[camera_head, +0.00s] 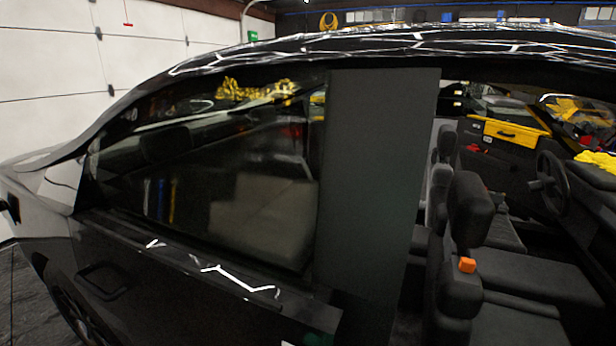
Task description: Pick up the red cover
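I cannot clearly identify a red cover in the head view. A small red item (473,148) shows inside the car, near the far door's yellow panel; it is too small to tell what it is. A faint red patch (291,131) also shows through the tinted rear window. Neither of my grippers is in view.
A black car (185,262) fills the view. Its rear side window (215,185) is closed, and a dark pillar (375,170) stands beside it. To the right, the front opening shows black seats (468,210), an orange buckle (467,265) and a steering wheel (552,182).

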